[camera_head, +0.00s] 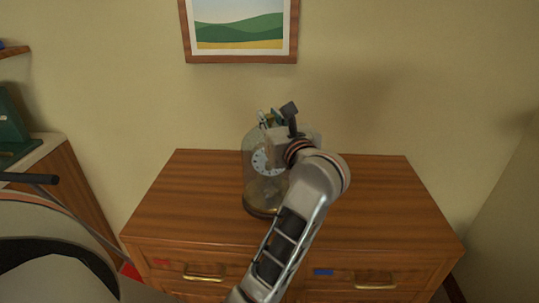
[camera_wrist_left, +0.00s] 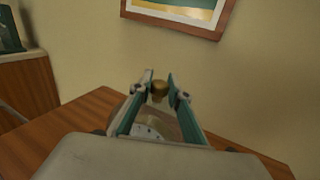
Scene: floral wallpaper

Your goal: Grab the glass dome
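The glass dome (camera_head: 254,163) is a clear bell jar on a dark round base, with a white clock dial inside. It stands upright on the wooden dresser (camera_head: 380,200). My left gripper (camera_head: 267,116) is at the top of the dome, and my wrist and arm hide its right side. In the left wrist view, the two fingers of my left gripper (camera_wrist_left: 160,77) stand apart, with the dome's brass knob (camera_wrist_left: 159,91) between them. I see no clear contact between the fingers and the knob. Part of the dial shows below the knob. My right gripper is not in view.
A framed landscape picture (camera_head: 240,58) hangs on the wall behind. The dresser top is bare on both sides of the dome. Drawers with brass handles (camera_head: 204,278) face the front. Another wooden cabinet (camera_head: 62,185) with a dark green object (camera_head: 12,130) stands at the left.

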